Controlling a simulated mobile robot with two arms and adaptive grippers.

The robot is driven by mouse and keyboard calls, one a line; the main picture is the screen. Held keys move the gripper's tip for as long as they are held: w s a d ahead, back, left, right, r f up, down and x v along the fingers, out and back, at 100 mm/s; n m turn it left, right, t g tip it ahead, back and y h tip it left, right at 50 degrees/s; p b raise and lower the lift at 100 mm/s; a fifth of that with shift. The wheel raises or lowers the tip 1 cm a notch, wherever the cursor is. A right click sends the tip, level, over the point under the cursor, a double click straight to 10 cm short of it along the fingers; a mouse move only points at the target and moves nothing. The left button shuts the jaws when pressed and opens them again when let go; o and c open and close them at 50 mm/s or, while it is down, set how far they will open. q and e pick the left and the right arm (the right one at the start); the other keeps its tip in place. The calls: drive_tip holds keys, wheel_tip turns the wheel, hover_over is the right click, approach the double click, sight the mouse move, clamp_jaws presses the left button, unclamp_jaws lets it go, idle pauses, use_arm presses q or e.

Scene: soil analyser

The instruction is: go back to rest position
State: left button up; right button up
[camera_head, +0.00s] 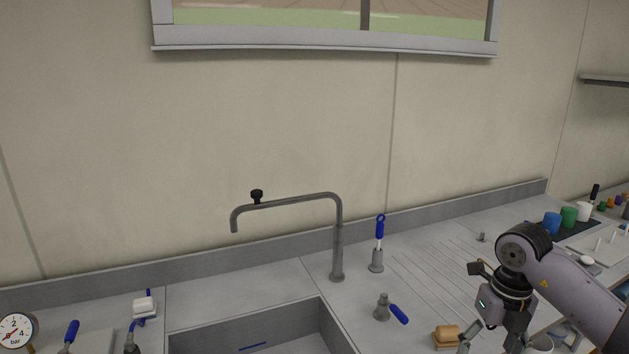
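My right arm comes in from the lower right, over the counter. Its dark gripper (488,343) points down at the bottom edge of the head view, just right of a tan sponge-like block (446,336). Its fingers stand apart and I see nothing between them, though the frame edge cuts off the lowest part. My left arm and gripper are out of view.
A grey sink (245,330) with a tall tap (337,240) is at the centre. A gauge (16,330) is at lower left. Coloured cups (569,217) stand on the right counter. The space above the sink is free apart from the tap.

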drive_tip(key=s+a+n+t+y, duration=0.1)
drive_tip(key=s+a+n+y, duration=0.15)
drive_tip(key=a+y, duration=1.5)
drive_tip(key=a+r+m+t, duration=0.45)
drive_tip(key=a+r, duration=0.55)
drive_tip(key=a, duration=0.4)
drive_tip(key=w+d+m+t+h, duration=0.4)
drive_tip(key=d+m+t+h, duration=0.6)
drive_tip(key=m+t, duration=0.7)
drive_tip(key=s+d+f+m+g+h, duration=0.4)
drive_tip(key=d+f+m+g+h, duration=0.35)
drive_tip(key=d+f+m, duration=0.4)
drive_tip(key=s+a+f+m+g, duration=0.1)
drive_tip(key=s+f+m+g, duration=0.1)
drive_tip(key=s+f+g, duration=0.6)
drive_tip(key=s+f+m+g, duration=0.2)
drive_tip(key=s+f+g, duration=0.1)
drive_tip(key=s+f, duration=0.9)
drive_tip(key=s+f+g, duration=0.1)
drive_tip(key=s+f, duration=0.2)
drive_tip(key=f, duration=0.9)
drive_tip(key=s+f+g, duration=0.1)
drive_tip(key=s+f, duration=0.1)
drive_tip(key=f, duration=1.1)
drive_tip(key=s+d+f+g, duration=0.1)
drive_tip(key=s+d+f, duration=0.1)
drive_tip(key=s+f, duration=1.3)
drive_tip(key=shift+s+d+n, duration=0.2)
drive_tip(key=shift+s+n, duration=0.25)
drive_tip(key=shift+s, duration=0.25)
